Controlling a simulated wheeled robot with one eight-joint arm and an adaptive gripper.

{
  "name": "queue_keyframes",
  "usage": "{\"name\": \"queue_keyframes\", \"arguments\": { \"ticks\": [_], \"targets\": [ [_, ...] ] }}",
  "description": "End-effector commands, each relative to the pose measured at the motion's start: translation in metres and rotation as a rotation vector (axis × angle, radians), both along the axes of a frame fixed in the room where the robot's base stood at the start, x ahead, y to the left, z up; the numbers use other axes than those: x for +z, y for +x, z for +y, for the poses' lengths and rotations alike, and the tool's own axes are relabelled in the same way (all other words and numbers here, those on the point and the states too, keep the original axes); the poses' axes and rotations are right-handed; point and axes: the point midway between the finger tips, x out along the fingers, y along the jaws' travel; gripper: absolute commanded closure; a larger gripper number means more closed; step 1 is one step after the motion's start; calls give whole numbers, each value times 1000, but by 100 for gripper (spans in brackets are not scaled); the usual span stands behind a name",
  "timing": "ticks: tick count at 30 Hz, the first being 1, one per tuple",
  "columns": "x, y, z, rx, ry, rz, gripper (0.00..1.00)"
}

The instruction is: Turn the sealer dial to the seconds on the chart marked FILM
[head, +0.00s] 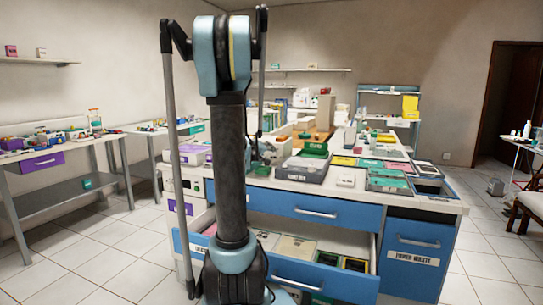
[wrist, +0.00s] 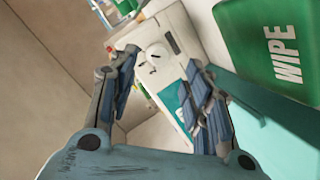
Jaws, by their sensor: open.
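In the wrist view my gripper (wrist: 165,85) is open, with its two fingers apart and nothing between them. Past the fingertips is a white housing (wrist: 184,50) with a pale rounded face (wrist: 155,60) carrying small dark marks. I cannot tell whether this is the sealer or its dial. A teal panel (wrist: 176,98) is partly behind the right finger. In the head view my arm covers the middle and the gripper cannot be made out. No chart marked FILM is readable in either view.
A green box marked WIPE (wrist: 275,50) is close on the right in the wrist view. In the head view, a blue-fronted counter (head: 455,205) has an open drawer (head: 310,278) and a crowded top. Side tables (head: 80,155) stand left; tiled floor (head: 110,255) is clear there.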

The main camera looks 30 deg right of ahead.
Motion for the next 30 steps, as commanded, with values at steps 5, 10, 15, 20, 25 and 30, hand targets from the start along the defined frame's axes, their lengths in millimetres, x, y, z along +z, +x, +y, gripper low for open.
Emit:
{"name": "queue_keyframes", "arguments": {
  "ticks": [5, 10, 15, 20, 25, 30],
  "targets": [
    [-7, 13, -18, -3, 1, -1, 55],
    [-11, 24, -31, -1, 0, 0, 55],
    [-14, 29, -38, -2, 0, 0, 55],
    [-14, 31, -39, -1, 1, 0, 55],
    [-14, 31, -39, -1, 1, 0, 55],
    [-14, 31, -39, -1, 0, 1, 87]
  ]
}}
